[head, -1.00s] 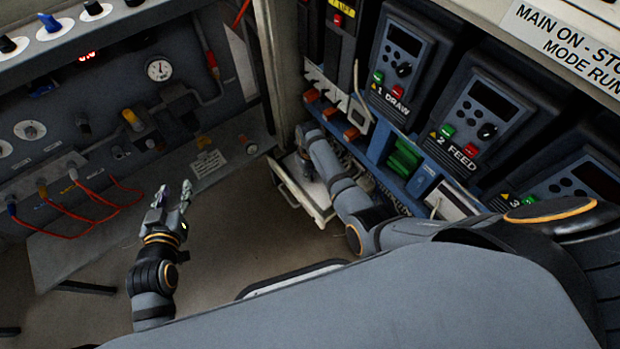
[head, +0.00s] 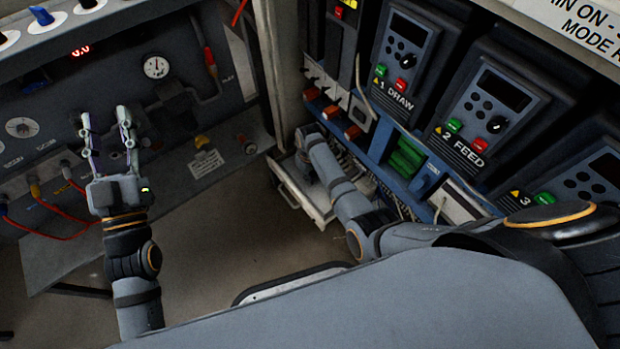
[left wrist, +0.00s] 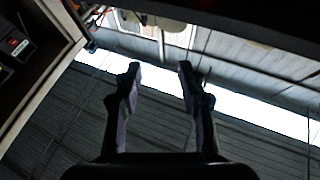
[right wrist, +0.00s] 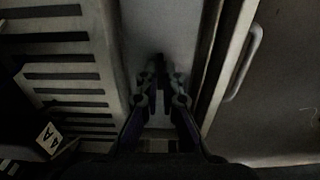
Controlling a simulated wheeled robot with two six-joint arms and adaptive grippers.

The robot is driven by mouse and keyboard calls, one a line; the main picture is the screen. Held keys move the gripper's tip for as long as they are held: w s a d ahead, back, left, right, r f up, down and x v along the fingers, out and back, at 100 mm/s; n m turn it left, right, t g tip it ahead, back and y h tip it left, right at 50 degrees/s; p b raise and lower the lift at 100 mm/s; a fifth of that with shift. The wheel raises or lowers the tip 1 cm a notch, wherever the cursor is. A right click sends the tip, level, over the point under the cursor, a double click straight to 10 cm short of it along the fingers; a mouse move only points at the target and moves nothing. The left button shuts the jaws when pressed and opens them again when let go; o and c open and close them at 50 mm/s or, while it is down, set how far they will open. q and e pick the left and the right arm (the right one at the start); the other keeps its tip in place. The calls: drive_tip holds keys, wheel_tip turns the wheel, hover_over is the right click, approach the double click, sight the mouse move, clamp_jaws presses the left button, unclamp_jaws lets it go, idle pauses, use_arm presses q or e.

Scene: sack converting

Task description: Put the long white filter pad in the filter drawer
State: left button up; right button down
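The pale filter drawer (head: 322,212) stands pulled out low at the foot of the blue-edged machine, its handle (right wrist: 245,62) showing in the right wrist view. My right gripper (right wrist: 163,78) points down over it, with its fingers close together above a long pale flat surface (right wrist: 160,25). I cannot tell whether that surface is the white filter pad or the drawer floor, nor whether the fingers grip anything. In the head view my right forearm hides most of the drawer inside. My left gripper (head: 106,115) is open and empty, fingers up, in front of the left panel; it also shows open in the left wrist view (left wrist: 158,75).
The grey left panel carries a gauge (head: 156,67), knobs and orange cables (head: 60,215). Control boxes marked DRAW (head: 402,50) and FEED (head: 478,120) stand above the drawer on the right. A slotted plate (right wrist: 60,75) lies beside the drawer. The floor (head: 235,225) between is clear.

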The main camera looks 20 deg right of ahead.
use_arm(q)
drive_tip(key=s+r+m+t+h, duration=0.1)
drive_tip(key=s+r+t, duration=0.2)
drive_tip(key=r, duration=0.4)
drive_tip(key=shift+s+d+t+b, duration=0.15)
drive_tip(key=shift+s+t+b, duration=0.2)
drive_tip(key=shift+t+b, duration=0.05)
use_arm(e)
drive_tip(key=shift+f, duration=0.4)
use_arm(q)
drive_tip(key=shift+r, duration=0.1)
drive_tip(key=shift+s+r, duration=0.1)
use_arm(e)
drive_tip(key=shift+f, duration=0.1)
use_arm(q)
drive_tip(key=shift+s+r, duration=0.1)
use_arm(e)
drive_tip(key=c, duration=1.5)
unclamp_jaws()
